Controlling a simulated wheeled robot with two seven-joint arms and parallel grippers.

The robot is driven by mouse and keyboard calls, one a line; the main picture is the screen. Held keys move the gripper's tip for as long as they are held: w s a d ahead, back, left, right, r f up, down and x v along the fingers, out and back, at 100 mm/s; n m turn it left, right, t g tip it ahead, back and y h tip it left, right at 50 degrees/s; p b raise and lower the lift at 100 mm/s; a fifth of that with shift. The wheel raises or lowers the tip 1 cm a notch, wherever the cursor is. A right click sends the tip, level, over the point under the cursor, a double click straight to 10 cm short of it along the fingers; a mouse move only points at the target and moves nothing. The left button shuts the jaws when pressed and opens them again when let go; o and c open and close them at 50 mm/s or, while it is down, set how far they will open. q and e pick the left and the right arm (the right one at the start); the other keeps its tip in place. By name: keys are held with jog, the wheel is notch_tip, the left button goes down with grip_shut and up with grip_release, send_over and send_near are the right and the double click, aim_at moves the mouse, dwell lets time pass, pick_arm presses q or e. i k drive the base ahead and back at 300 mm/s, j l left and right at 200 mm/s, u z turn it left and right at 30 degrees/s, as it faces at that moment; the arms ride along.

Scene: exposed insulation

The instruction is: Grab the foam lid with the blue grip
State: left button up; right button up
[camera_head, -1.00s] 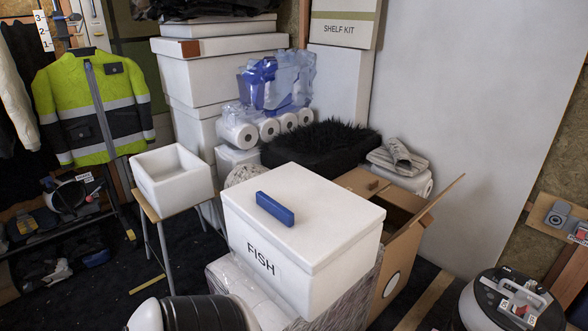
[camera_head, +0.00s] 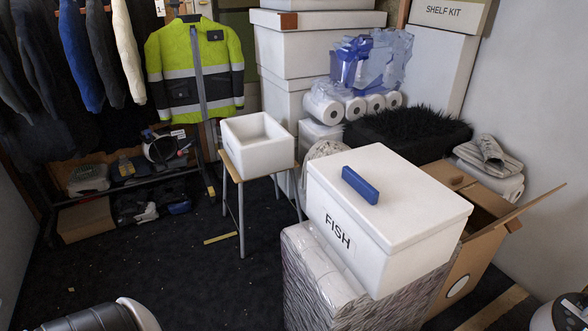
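The white foam lid (camera_head: 415,185) has a blue bar grip (camera_head: 360,185) on top, near its left end. The lid sits flat on a white foam box (camera_head: 375,254) marked FISH, covering its inside. The box rests on a wrapped stack of white rolls (camera_head: 318,278). Neither of my grippers shows in this view, so I cannot see whether they are open or shut. Nothing is touching the blue grip or the visible top of the lid.
An open white foam box (camera_head: 258,148) stands on a small stool (camera_head: 241,205) left of the FISH box. An open cardboard box (camera_head: 480,255) stands close on the right. Dark floor (camera_head: 180,280) is free at lower left. Clothes and a shelf line the back left.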

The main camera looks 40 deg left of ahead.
aim_at(396, 202)
jog(key=k+u, duration=0.1)
jog(key=u, duration=0.7)
jog(key=l, duration=0.1)
